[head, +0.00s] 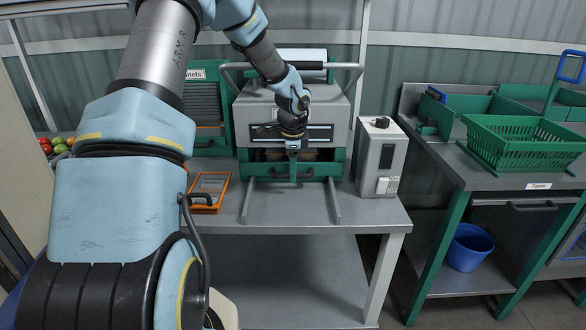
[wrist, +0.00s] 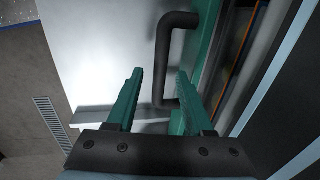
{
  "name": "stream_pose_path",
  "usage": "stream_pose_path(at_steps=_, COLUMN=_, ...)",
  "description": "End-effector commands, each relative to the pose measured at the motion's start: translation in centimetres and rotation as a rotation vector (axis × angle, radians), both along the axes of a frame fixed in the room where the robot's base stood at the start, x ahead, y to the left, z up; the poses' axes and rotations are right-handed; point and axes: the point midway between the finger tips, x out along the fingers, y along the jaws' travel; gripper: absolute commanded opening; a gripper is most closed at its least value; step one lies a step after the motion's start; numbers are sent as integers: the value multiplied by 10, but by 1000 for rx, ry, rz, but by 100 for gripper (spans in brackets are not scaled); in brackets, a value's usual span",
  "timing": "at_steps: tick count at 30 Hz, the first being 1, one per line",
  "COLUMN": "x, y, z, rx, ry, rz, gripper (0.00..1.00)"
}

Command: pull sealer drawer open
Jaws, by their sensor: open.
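The sealer (head: 290,108) is a grey and green machine on the bench. Its green drawer front (head: 256,169) sits low at the machine's front, between two grey rails, and looks shut or nearly so. A dark bar handle (wrist: 163,45) stands out from the green front (wrist: 207,48) in the wrist view. My gripper (head: 293,176) is in front of the drawer, pointing down and covering the handle's middle in the head view. In the wrist view my gripper's (wrist: 160,74) green fingers are open, one on each side of the handle bar, with visible gaps.
The grey bench top (head: 290,213) is clear in front of the sealer. An orange tray (head: 208,205) lies left of it, and a grey box (head: 380,155) stands to its right. A green crate (head: 520,142) is on the right-hand table. A blue bucket (head: 469,248) stands below.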

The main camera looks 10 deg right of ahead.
Motion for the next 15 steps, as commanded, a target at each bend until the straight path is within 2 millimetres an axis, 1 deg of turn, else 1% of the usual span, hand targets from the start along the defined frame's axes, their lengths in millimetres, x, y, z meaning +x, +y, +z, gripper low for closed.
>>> stream_pose_path(at_steps=4, x=1, y=0, z=-6, rx=0, ry=0, rz=0, gripper=52)
stream_pose_path(at_steps=11, x=1, y=0, z=-7, rx=0, ry=0, rz=1, gripper=52)
stream_pose_path(at_steps=12, x=1, y=0, z=-7, rx=0, ry=0, rz=1, gripper=50)
stream_pose_path(at_steps=15, x=1, y=0, z=-7, rx=0, ry=-1, rz=1, gripper=38)
